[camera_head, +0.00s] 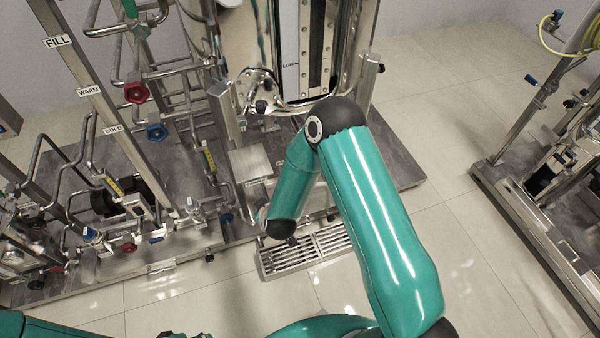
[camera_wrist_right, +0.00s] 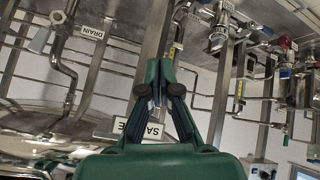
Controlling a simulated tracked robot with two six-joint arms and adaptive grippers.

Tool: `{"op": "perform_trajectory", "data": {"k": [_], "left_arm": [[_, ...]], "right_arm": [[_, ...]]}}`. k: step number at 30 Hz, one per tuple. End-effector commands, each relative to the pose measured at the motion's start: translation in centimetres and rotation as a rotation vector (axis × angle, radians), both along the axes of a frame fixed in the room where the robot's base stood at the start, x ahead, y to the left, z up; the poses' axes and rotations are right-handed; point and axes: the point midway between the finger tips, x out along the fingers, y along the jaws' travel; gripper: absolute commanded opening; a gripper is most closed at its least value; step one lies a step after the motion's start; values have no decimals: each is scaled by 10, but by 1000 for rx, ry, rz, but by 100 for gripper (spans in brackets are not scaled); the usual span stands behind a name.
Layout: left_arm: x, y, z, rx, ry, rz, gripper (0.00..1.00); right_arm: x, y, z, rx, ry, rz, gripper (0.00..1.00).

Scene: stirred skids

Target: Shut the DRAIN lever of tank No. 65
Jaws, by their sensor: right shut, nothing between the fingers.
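In the right wrist view, the white DRAIN label (camera_wrist_right: 92,33) is at the upper left. Beside it a metal pipe carries a valve (camera_wrist_right: 58,17) with a pale lever-like part (camera_wrist_right: 40,40); I cannot tell its exact setting. My right gripper (camera_wrist_right: 164,96) is shut and empty, to the right of and apart from the valve. In the head view my right arm's bent links hide its gripper and the drain valve. The steel tank (camera_head: 252,45) stands behind the arm, partly hidden. I cannot read a tank number. My left gripper does not show.
A partly hidden SAMPLE label (camera_wrist_right: 152,130) is behind my right fingers. A floor grate (camera_head: 290,262) lies below the arm. Pipes with a red valve handle (camera_head: 137,92) and a blue one (camera_head: 157,131) crowd the left. Open tiled floor (camera_head: 435,110) separates another skid (camera_head: 545,235) at right.

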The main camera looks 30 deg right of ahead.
Motion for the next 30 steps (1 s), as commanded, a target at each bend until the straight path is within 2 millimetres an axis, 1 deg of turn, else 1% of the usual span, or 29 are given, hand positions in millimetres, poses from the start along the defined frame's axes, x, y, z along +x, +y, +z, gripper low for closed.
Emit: {"op": "perform_trajectory", "data": {"k": [1,3,5,6,9,12,15,18,22,26,30], "left_arm": [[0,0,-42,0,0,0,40],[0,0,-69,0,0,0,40],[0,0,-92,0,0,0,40],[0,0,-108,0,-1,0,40],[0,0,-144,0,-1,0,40],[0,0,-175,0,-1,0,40],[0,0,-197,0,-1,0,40],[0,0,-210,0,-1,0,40],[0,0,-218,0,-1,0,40],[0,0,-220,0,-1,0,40],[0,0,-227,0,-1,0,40]], "right_arm": [[24,-9,-29,-99,-64,5,0],[51,-25,-36,-257,-133,3,0],[70,-38,-40,-397,-174,-9,0],[80,-46,-42,-490,-192,-21,0],[97,-65,-45,-717,-200,-66,0],[104,-78,-46,-912,-167,-120,0],[104,-87,-45,-1057,-107,-169,0],[101,-92,-43,-1154,-49,-204,0],[98,-96,-41,-1215,1,-228,0],[101,-103,-40,-1229,14,-234,0],[110,-119,-42,-1229,15,-236,0]]}}
